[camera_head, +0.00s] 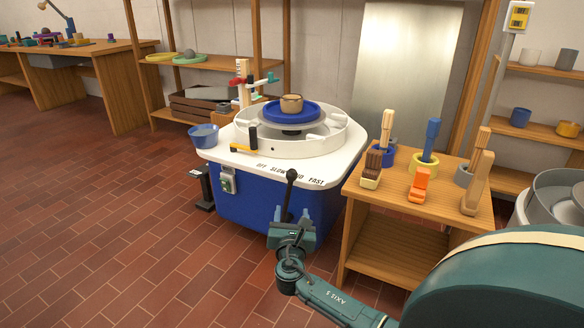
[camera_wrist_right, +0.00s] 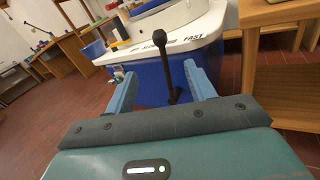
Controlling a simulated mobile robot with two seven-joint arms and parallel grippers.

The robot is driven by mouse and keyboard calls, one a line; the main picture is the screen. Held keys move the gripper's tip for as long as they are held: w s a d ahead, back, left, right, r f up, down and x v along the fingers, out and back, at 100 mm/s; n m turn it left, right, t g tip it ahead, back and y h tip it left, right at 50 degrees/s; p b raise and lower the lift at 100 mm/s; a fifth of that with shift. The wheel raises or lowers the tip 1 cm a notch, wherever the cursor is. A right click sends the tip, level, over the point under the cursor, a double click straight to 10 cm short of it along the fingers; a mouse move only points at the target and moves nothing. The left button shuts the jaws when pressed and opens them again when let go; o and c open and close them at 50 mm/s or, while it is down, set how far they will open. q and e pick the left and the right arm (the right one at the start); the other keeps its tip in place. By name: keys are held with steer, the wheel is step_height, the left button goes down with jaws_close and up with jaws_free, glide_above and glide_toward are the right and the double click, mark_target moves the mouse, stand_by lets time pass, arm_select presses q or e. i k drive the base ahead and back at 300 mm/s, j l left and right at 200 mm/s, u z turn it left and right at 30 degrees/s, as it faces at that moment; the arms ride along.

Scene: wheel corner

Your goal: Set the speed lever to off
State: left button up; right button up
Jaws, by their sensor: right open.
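The speed lever (camera_head: 289,192) is a black rod with a round knob, on the front of the potter's wheel (camera_head: 252,205), which has a white top and a blue body. Lettering along the top's front edge (camera_head: 290,174) includes OFF, SLOW and FAST. The lever's knob stands near the right half of this lettering. My right gripper (camera_head: 292,236) is open at the lever's lower part. In the right wrist view the lever (camera_wrist_right: 164,70) stands between the two spread blue fingers (camera_wrist_right: 160,88), apparently touching neither. My left gripper is not in view.
A blue bowl (camera_head: 204,136) is at the top's left corner. A wooden table (camera_head: 385,205) with several brushes and tools stands close on the right. Tiled floor is open at left.

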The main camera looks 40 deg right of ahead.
mark_target(291, 175)
steer(key=i+l, duration=0.2)
steer(key=l, duration=0.15)
steer(key=i+l, duration=0.15)
steer(key=l, duration=0.2)
steer(key=i+l, duration=0.2)
steer(key=l, duration=0.15)
